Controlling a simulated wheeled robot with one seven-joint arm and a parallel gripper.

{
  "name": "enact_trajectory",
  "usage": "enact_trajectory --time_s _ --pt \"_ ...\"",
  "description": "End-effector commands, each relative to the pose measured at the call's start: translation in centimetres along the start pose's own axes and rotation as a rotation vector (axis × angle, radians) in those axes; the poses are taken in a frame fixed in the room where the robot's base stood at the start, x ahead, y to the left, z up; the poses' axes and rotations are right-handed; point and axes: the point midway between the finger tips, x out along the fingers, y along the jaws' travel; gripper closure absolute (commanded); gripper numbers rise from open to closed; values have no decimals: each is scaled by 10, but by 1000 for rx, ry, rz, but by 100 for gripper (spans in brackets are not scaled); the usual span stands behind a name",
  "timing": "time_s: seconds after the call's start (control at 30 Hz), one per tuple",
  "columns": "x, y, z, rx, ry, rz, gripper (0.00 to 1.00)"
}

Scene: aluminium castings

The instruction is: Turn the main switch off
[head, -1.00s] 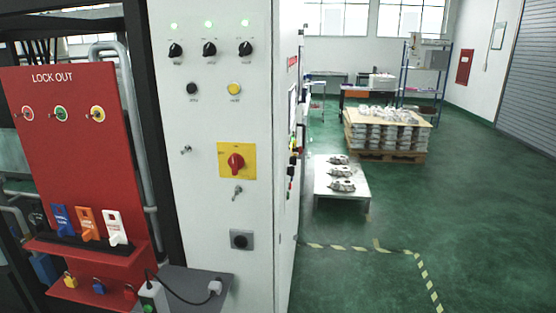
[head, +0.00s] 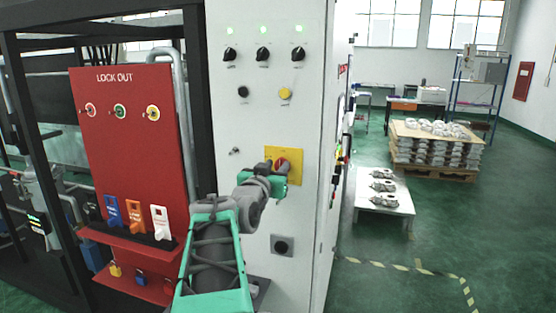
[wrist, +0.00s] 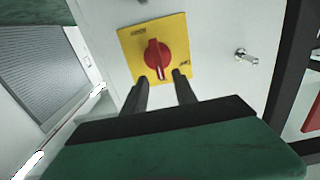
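The main switch is a red rotary knob on a yellow plate (head: 271,152) on the white cabinet front. In the wrist view the red knob (wrist: 157,56) shows in full, its grip bar roughly upright in that picture; the plate's small labels are not readable. My gripper (wrist: 160,76) is open, its two dark fingers apart and pointing at the plate. In the head view my gripper (head: 275,172) covers part of the knob.
A red lock-out board (head: 128,150) with coloured tags and padlocks stands left of the cabinet. A metal fitting (wrist: 246,56) sticks out beside the plate. A black socket (head: 282,245) sits below. Knobs and buttons are above. Open floor lies to the right.

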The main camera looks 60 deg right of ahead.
Motion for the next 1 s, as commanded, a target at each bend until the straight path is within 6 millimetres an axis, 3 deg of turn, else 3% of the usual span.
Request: enact_trajectory --time_s 0.17,0.43,0.83,1.0 --pt "23 -1 -1 -1 -2 -1 66" --pt "25 -2 0 0 -1 -4 66" --pt "25 -2 0 0 -1 -4 99" --pt "25 -2 0 0 -1 -4 100"
